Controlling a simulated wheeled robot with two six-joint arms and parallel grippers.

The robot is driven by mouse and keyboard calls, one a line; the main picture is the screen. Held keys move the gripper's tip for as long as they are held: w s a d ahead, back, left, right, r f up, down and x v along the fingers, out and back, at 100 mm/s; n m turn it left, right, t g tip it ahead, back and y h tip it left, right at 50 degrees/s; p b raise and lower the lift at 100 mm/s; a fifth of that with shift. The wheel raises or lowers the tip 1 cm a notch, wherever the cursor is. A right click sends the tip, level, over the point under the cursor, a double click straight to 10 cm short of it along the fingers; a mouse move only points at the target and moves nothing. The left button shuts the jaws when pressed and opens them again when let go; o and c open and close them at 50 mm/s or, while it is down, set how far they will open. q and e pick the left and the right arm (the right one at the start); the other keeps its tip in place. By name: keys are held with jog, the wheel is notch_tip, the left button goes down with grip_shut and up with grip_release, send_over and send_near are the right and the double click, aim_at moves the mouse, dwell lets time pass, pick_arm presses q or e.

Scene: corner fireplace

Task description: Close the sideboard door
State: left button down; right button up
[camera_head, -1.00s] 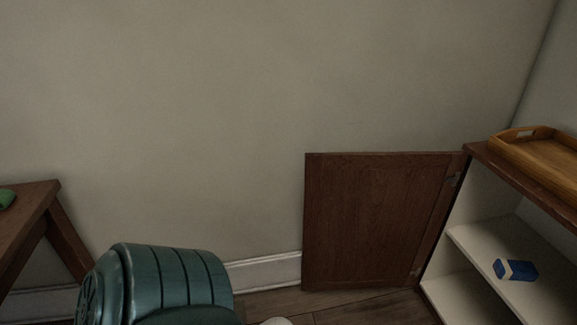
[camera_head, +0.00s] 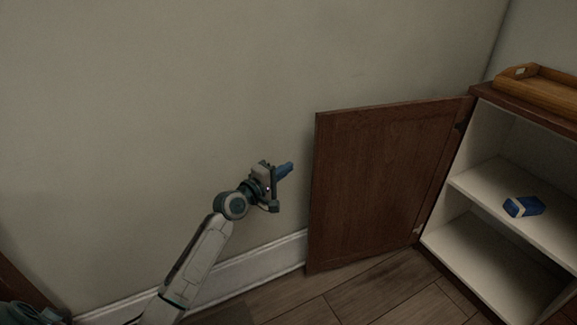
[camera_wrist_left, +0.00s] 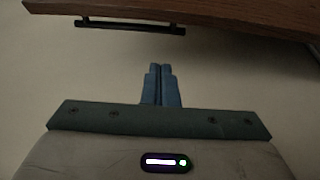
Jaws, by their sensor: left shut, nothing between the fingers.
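The brown sideboard door (camera_head: 372,185) stands wide open, swung out to the left of the sideboard (camera_head: 448,235). Its hinges are on the right, at the cabinet's edge. My left gripper (camera_head: 289,168) is shut and empty, just left of the door's free edge and in front of the wall. In the left wrist view the shut blue fingers (camera_wrist_left: 160,72) point toward a brown wooden edge (camera_wrist_left: 220,14) with a dark bar handle (camera_wrist_left: 130,27), apart from them.
The sideboard's white shelves (camera_head: 500,205) are exposed, with a small blue and white box (camera_head: 523,206) on the upper one. A wooden tray (camera_head: 540,90) sits on top. The wall (camera_head: 180,100) and baseboard (camera_head: 240,268) run behind my arm. Wood floor (camera_head: 350,295) is clear before the door.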

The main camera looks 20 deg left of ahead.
pick_arm(q)
jog(key=b+x, duration=0.2)
jog(key=x, duration=0.7)
jog(key=shift+w+d, duration=0.15)
jog(key=shift+d, duration=0.1)
